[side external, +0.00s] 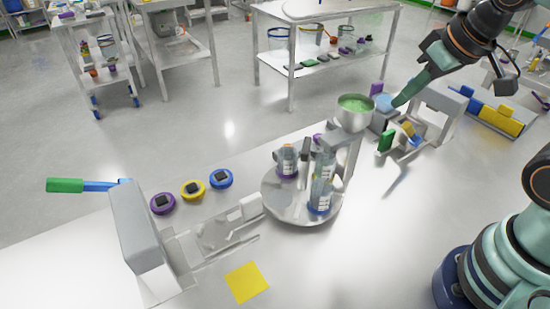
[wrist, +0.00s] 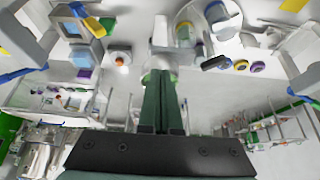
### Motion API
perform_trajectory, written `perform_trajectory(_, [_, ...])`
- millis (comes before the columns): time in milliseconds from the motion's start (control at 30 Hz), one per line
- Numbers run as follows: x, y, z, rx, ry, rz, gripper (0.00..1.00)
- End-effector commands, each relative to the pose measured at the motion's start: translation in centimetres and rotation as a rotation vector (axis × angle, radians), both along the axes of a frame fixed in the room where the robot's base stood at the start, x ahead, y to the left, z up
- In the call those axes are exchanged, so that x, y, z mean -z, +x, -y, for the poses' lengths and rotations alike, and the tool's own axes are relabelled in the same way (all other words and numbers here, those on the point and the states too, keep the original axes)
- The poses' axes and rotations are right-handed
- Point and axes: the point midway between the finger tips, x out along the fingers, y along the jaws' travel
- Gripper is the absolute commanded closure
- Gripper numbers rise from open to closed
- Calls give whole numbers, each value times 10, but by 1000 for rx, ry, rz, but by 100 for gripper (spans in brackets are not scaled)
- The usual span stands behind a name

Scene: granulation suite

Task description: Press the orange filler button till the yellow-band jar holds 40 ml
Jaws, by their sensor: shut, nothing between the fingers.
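My gripper (side external: 399,103) is at the upper right in the side view, its green fingers pointing down and left. In the wrist view its fingers (wrist: 160,78) are shut and hold nothing. The orange button (wrist: 120,58), on a pale base, is left of the fingertips in the wrist view, apart from them. I cannot make it out in the side view. A steel hopper with green contents (side external: 355,119) stands above the round turntable (side external: 275,205). A clear jar (side external: 287,161) and a taller clear jar or stack (side external: 321,185) stand there.
Purple (side external: 162,204), yellow (side external: 193,191) and blue (side external: 221,179) round pieces with dark tops lie left of the turntable. A grey upright with a green-ended handle (side external: 65,186) stands farther left. A yellow square (side external: 246,282) lies in front. Bare bench shows right of the turntable.

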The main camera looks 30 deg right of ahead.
Motion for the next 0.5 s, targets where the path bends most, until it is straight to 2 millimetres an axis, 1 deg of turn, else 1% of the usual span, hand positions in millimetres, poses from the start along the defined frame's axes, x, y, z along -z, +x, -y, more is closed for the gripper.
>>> perform_trajectory(333, [0, 1, 0, -4, -2, -1, 100])
perform_trajectory(500, [-7, 10, -2, -63, -28, -24, 100])
